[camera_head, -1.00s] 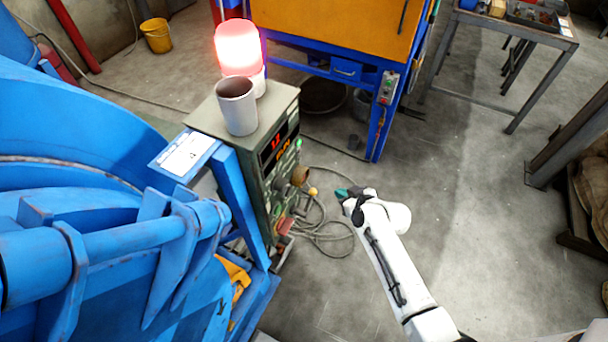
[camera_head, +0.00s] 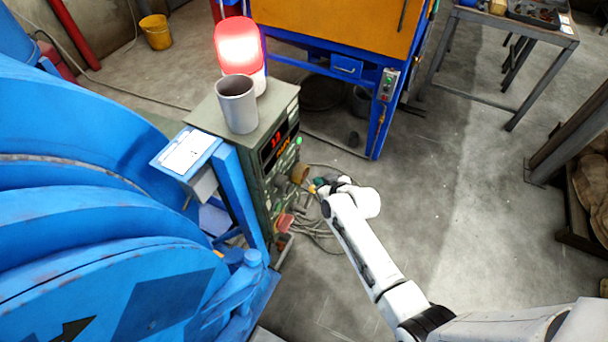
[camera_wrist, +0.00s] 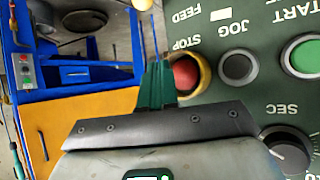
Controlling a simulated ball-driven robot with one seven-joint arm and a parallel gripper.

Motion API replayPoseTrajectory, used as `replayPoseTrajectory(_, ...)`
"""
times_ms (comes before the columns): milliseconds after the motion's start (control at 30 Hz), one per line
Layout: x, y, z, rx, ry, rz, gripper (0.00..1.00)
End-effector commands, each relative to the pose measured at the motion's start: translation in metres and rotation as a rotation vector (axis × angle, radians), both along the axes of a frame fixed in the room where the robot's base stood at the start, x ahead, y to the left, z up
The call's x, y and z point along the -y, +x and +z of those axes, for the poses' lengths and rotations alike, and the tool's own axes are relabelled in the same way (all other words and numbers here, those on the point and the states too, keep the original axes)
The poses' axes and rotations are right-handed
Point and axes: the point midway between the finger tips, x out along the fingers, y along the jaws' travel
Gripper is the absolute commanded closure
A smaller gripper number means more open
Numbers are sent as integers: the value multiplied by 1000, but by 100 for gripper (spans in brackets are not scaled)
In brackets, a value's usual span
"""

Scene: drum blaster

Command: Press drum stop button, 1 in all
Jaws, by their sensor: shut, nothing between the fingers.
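The red stop button (camera_wrist: 186,74) with a yellow ring shows in the wrist view on the dark green panel (camera_wrist: 215,120), under the label STOP. My gripper (camera_wrist: 158,68) is shut and empty, its teal fingers pointing up the picture. The fingers overlap the left edge of the button's ring in this view; I cannot tell whether they touch it. In the head view, my gripper (camera_head: 318,183) is beside the front of the control cabinet (camera_head: 252,165), near a yellowish round part. The stop button cannot be made out clearly there.
A dark jog button (camera_wrist: 238,67), a green start button (camera_wrist: 304,56) and a black knob (camera_wrist: 287,146) are close by on the panel. A grey cup (camera_head: 237,105) and a lit red lamp (camera_head: 239,47) stand on the cabinet. Cables lie below; the blue drum machine (camera_head: 90,220) is left.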

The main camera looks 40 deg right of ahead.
Motion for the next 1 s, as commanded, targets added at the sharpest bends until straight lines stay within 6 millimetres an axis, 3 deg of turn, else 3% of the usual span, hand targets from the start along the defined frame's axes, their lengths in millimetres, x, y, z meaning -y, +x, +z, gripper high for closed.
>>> replayPoseTrajectory(267,-5,13,0,1,0,1,100)
replayPoseTrajectory(1000,-5,14,0,1,0,1,100)
